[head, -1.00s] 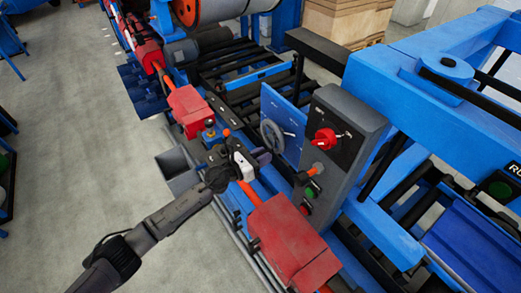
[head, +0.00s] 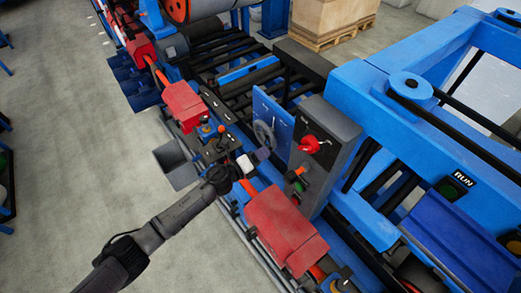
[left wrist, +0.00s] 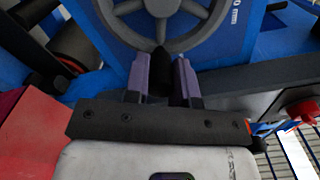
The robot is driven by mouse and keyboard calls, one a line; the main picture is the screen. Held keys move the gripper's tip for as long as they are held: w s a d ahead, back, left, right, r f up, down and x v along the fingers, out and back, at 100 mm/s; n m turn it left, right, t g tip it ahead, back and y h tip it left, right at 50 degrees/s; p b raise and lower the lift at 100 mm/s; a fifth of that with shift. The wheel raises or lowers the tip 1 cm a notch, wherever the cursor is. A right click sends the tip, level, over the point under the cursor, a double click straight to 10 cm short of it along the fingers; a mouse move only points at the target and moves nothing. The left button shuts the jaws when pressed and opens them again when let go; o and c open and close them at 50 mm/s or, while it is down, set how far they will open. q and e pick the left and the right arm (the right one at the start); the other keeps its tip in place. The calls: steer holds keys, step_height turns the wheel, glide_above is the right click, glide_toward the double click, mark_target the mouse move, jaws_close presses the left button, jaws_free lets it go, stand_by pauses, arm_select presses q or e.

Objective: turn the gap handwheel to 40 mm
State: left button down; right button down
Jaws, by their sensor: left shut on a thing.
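The grey gap handwheel (head: 264,134) stands on a blue upright panel (head: 273,114) in the head view. In the left wrist view the wheel's lower rim and spokes (left wrist: 163,43) fill the top middle, with its top cut off. My left gripper (head: 263,154) is at the wheel's lower side. Its two purple fingers (left wrist: 161,75) are shut on a dark handle knob (left wrist: 160,59) at the bottom of the rim. A white marking ending in "0 mm" (left wrist: 236,16) shows on the panel, only partly visible. My right gripper is not in view.
A grey control box (head: 322,150) with a red knob (head: 311,145) stands close right of the wheel. A red housing (head: 284,228) lies nearer, and another red housing (head: 184,106) is behind left. The grey floor (head: 70,130) at left is open.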

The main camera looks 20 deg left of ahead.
mark_target(272, 143)
arm_select(q)
steer(key=r+n+p, duration=0.1)
steer(key=n, duration=0.1)
steer(key=r+n+p, duration=0.1)
steer(key=n+p, duration=0.1)
steer(key=shift+d+r, duration=0.15)
steer(key=shift+d, duration=0.05)
steer(key=shift+r+n+p, duration=0.35)
steer(key=shift+n+p, duration=0.2)
steer(key=shift+n, duration=0.45)
steer(key=shift+a+n, duration=0.1)
steer(key=shift+n, duration=0.2)
steer(key=c, duration=0.9)
jaws_free()
steer(key=shift+c, duration=0.2)
steer(key=shift+s+a, duration=0.1)
